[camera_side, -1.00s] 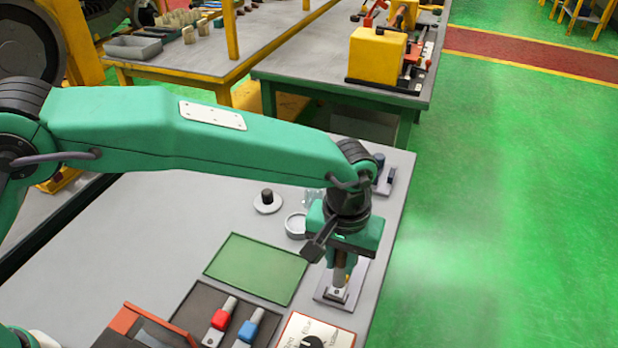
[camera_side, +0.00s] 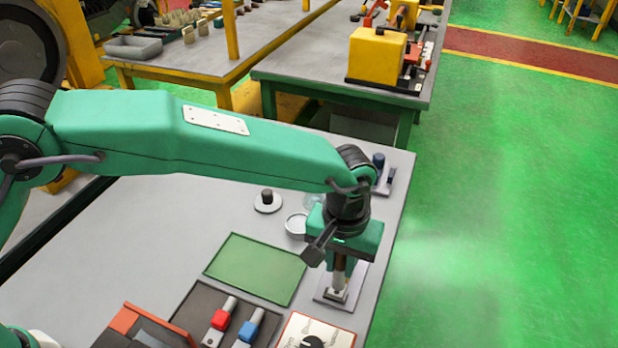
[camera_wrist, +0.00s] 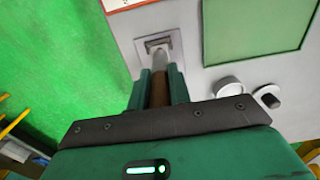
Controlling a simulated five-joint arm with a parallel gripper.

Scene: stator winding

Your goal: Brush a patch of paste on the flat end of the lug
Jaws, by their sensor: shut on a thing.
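My gripper (camera_side: 340,258) is shut on a brush (camera_wrist: 160,92) and points straight down. The brush has a brown handle and a pale grey lower part; it stands between the two green fingers in the wrist view. The brush's lower end is over the metal lug (camera_wrist: 157,43), which sits on a light grey plate (camera_side: 325,294) near the bench's right edge. The lug also shows in the side view (camera_side: 335,295), just below the brush. The brush seems to meet the lug, but I cannot tell contact for certain. No paste patch can be made out.
A shallow dish (camera_side: 296,224) and a white disc with a black knob (camera_side: 267,202) stand behind. A green mat (camera_side: 255,268) lies left. A dark tray with red (camera_side: 220,319) and blue (camera_side: 248,331) handled tools and a dial box (camera_side: 316,330) are in front.

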